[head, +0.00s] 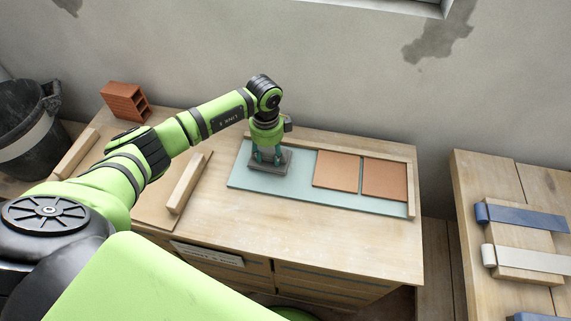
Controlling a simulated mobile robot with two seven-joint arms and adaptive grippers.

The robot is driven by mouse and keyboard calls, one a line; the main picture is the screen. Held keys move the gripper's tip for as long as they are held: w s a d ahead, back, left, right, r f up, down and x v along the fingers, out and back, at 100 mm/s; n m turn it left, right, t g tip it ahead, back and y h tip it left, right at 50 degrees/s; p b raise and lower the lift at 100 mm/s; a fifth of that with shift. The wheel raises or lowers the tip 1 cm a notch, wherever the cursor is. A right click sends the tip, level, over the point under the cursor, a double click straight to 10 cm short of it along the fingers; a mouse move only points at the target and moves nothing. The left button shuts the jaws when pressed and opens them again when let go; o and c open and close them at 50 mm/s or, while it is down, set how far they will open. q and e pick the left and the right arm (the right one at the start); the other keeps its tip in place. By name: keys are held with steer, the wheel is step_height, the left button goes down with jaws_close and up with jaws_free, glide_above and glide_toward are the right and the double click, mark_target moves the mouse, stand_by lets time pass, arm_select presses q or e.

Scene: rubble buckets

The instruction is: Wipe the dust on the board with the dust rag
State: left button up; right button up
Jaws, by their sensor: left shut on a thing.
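The board (330,196) is a pale teal panel lying on the wooden bench, with a wooden strip along its back and right edges. My left gripper (267,157) points down over the board's left part. It is shut on a grey block-like thing, which looks like the dust rag (270,168), and the rag appears to be at the board's surface. I cannot make out any dust on the board at this size. My right gripper is not in view.
Two orange tiles (337,171) (384,180) lie on the board's right part. A wooden bar (187,182) lies left of the board. A hollow brick (125,102) and a dark bucket (27,130) are at the far left. Blue and white strips lie on the right bench (480,180).

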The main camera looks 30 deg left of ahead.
arm_select(q)
step_height(320, 180, up, 4)
steer(key=p, duration=0.4)
steer(key=shift+r, duration=0.15)
stand_by(0.3)
stand_by(0.4)
